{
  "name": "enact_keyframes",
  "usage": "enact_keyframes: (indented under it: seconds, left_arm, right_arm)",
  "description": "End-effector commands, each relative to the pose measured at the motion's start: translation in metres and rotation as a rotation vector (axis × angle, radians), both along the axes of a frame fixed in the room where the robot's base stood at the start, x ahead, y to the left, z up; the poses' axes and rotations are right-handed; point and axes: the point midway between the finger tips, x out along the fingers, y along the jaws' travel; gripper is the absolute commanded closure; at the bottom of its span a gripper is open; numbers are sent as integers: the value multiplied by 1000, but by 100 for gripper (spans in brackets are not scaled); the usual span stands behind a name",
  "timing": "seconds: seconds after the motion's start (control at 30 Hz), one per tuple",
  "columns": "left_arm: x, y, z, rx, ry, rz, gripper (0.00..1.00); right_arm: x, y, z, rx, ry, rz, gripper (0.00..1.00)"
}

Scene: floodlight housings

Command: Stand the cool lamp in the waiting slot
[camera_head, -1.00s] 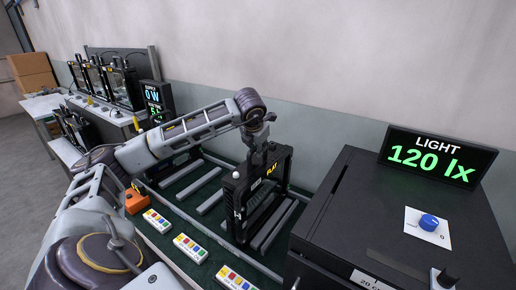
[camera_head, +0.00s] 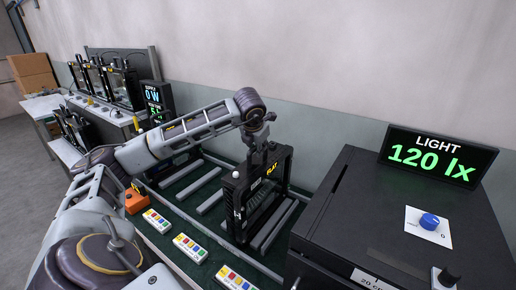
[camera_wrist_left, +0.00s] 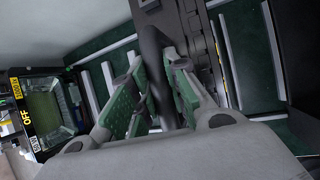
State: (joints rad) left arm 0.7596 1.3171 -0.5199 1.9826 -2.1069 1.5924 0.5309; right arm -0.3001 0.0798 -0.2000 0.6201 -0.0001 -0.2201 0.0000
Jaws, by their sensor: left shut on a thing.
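A black framed floodlight housing, the lamp (camera_head: 238,218), stands upright among the grey rails at the middle of the head view, with a yellow "FLAT" label on top. My left gripper (camera_head: 260,148) is above it, shut on its top handle. In the left wrist view the green-padded fingers (camera_wrist_left: 160,95) close around a dark bar, the handle (camera_wrist_left: 153,50). The lamp's foot is partly hidden, so I cannot tell if it is fully seated. Grey rails (camera_head: 203,186) on a green bed form the slots. My right gripper is not in view.
A black cabinet (camera_head: 345,225) with a "120 lx" display (camera_head: 437,157) and blue knob stands close on the right. Colour-button strips (camera_head: 190,248) and an orange box (camera_head: 135,202) line the front edge. Another housing marked "OFF" (camera_wrist_left: 45,110) stands left in the wrist view.

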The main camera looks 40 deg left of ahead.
Motion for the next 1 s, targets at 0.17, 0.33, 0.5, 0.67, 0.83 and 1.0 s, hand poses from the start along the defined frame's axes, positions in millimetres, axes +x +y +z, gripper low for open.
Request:
enact_keyframes:
  seconds: [0.17, 0.33, 0.5, 0.67, 0.83, 1.0]
  left_arm:
    - [0, -1, -3, -3, 1, -1, 100]
    - [-1, -2, -5, -4, 5, -2, 100]
    - [-1, -2, -5, -3, 6, -2, 67]
    - [-1, -2, -5, -2, 5, -2, 58]
    - [-2, -2, -10, -4, 19, -3, 58]
    - [-2, -2, -5, -4, 12, -2, 58]
  right_arm:
    - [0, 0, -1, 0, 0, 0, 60]
    - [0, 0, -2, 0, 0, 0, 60]
    - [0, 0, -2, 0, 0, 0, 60]
    - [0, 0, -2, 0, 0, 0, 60]
    - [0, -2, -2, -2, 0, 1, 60]
    - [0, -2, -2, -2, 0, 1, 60]
